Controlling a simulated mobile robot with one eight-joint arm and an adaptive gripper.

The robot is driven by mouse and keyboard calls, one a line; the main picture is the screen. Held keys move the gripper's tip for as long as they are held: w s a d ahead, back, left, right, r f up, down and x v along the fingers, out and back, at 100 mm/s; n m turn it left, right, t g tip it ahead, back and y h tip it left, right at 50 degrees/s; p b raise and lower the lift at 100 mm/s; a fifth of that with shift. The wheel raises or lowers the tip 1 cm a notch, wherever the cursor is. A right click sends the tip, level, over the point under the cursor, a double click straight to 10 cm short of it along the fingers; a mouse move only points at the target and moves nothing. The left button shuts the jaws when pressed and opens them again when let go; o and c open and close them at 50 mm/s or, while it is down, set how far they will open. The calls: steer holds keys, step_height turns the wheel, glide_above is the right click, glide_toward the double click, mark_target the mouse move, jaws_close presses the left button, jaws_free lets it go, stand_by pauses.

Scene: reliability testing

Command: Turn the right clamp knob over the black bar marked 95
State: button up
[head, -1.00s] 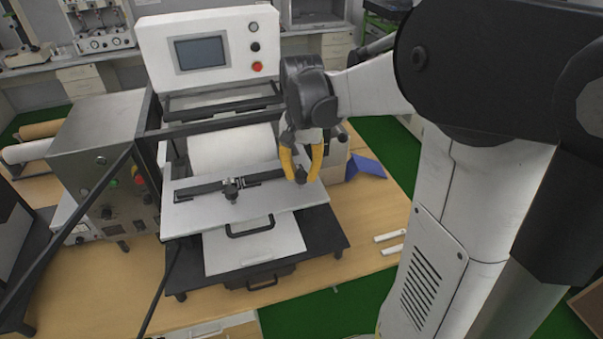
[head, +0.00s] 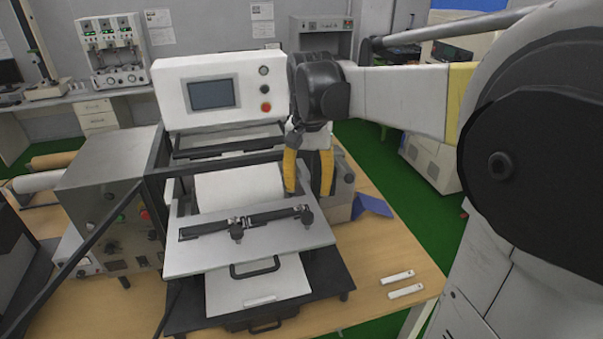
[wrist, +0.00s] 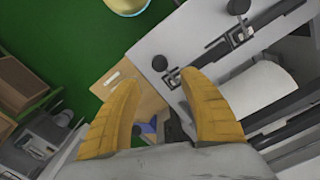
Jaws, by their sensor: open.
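The black bar (head: 262,219) lies across the white plate of the tabletop machine; no number is legible on it. The right clamp knob (head: 306,215), small and black, stands at the bar's right end. The left knob (head: 236,231) stands further left. My gripper (head: 308,190) has two yellow fingers spread apart, empty, above and behind the right knob in the head view, with a visible gap to it. In the wrist view the right knob (wrist: 160,63) shows between the fingertips of my gripper (wrist: 158,70), and the left knob (wrist: 238,7) shows at the top.
The machine's white control panel (head: 215,92) rises behind the plate. A white roll (head: 240,186) lies behind the bar. A blue object (head: 370,205) and two white strips (head: 401,284) lie on the wooden table to the right. A grey box (head: 105,190) stands at left.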

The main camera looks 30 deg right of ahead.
steer(key=shift+r, duration=1.65)
steer(key=s+a+f+n+t, duration=0.8)
steer(key=s+a, duration=0.3)
steer(key=a, duration=0.3)
step_height(320, 180, down, 22)
steer(key=b, duration=2.3)
steer(key=shift+d+f+n+g, duration=0.2)
steer(key=shift+n+g, duration=0.1)
steer(key=shift+g, duration=0.1)
steer(key=shift+r, duration=0.1)
